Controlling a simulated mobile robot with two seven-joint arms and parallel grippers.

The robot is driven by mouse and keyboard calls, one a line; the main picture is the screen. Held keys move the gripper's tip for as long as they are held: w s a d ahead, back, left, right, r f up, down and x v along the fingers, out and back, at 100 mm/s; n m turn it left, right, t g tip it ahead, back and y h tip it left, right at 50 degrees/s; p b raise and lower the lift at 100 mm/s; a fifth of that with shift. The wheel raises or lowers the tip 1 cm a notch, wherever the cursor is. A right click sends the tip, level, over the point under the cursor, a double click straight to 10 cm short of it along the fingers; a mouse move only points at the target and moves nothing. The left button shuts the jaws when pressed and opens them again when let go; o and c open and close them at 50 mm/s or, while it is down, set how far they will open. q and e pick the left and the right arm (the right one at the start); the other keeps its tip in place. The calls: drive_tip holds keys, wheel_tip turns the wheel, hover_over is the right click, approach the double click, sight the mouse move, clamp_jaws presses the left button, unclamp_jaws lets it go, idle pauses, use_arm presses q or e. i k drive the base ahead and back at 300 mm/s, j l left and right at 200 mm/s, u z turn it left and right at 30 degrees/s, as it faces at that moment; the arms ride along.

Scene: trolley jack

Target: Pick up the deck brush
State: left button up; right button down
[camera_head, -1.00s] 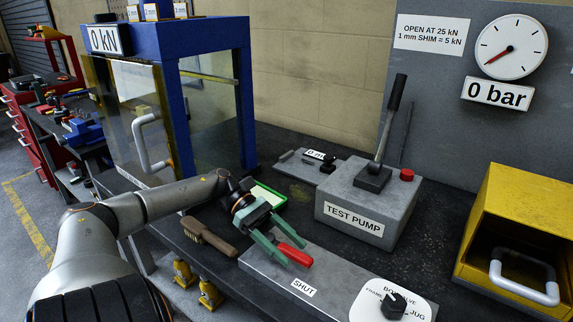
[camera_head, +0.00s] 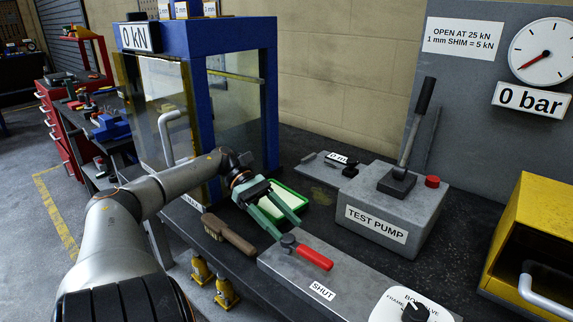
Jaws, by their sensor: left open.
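The deck brush (camera_head: 230,235), with a brown handle and pale bristles at its left end, lies on the dark bench near the front edge. My left gripper (camera_head: 290,230), with green fingers, is open and empty. It is to the right of the brush and apart from it, with its fingertips close to the base of a red lever. My right gripper is not in view.
The red lever (camera_head: 314,257) sits on a grey block marked SHUT (camera_head: 290,268). A green-rimmed tray (camera_head: 288,200) lies behind my gripper. The blue press frame (camera_head: 200,40) stands behind my arm. The test pump (camera_head: 385,215) and yellow box (camera_head: 530,215) are at right.

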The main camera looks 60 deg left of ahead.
sight(217, 228)
drive_tip(key=k, duration=1)
